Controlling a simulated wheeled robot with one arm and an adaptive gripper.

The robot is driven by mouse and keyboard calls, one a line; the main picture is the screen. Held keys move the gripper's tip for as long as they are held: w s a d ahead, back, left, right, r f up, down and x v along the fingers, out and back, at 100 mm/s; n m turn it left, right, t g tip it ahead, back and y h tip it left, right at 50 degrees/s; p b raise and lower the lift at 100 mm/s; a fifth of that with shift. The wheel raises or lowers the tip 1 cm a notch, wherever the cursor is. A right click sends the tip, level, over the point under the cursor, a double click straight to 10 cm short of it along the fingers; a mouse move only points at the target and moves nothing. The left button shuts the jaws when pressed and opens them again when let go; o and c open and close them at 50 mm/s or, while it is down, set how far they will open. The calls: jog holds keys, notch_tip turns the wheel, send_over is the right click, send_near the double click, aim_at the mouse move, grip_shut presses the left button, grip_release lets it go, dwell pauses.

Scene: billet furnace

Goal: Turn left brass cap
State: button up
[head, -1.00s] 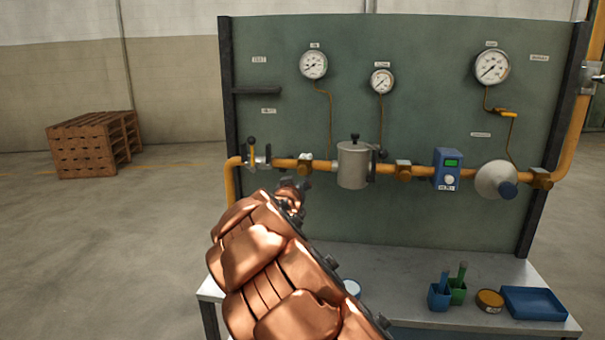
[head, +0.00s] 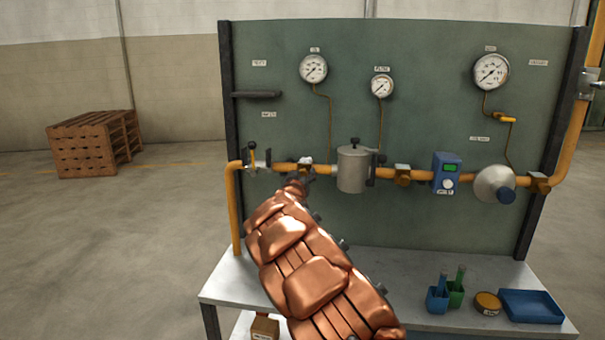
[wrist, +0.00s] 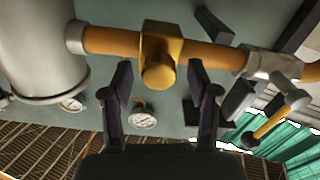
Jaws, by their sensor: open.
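The left brass cap (wrist: 159,72) sits on the orange pipe between the grey canister and the yellow-handled valve. In the wrist view it lies between the two dark fingers of my gripper (wrist: 160,88), with a gap on each side. My gripper is open and holds nothing. In the head view the cap (head: 306,167) shows just above the end of my copper-coloured arm, which hides most of the gripper. A second brass fitting (head: 403,175) is on the pipe right of the canister.
The grey canister (head: 353,170) and the yellow-handled valve (head: 252,156) flank the cap closely on the pipe. Gauges hang on the green panel (head: 440,120) behind. The bench (head: 235,278) below carries small cups, a round tin and a blue tray (head: 530,306).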

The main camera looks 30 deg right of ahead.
jog(key=shift+w+d, duration=0.25)
jog(key=shift+d, duration=0.05)
jog(key=shift+c, duration=0.2)
grip_shut()
dwell(0.3)
